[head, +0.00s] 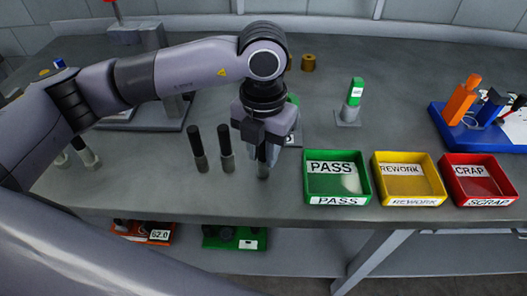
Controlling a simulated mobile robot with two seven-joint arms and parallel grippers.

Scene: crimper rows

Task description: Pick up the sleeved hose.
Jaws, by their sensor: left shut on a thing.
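My left gripper (262,152) points down near the front edge of the bench and is shut on a sleeved hose (263,171). Only the hose's greyish lower end shows below the fingers. The rest is hidden by the gripper. I cannot tell whether it touches the bench. Two more dark hoses with greyish lower ends, one (197,148) and another (226,147), stand upright to the left of the gripper. My right gripper is not in view.
A green PASS tray (311,181), yellow REWORK tray (381,182) and red SCRAP tray (450,181) stand to the right. Behind them is a green-topped device (355,92). A blue tool holder (450,132) is at far right. Bins sit on a lower shelf.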

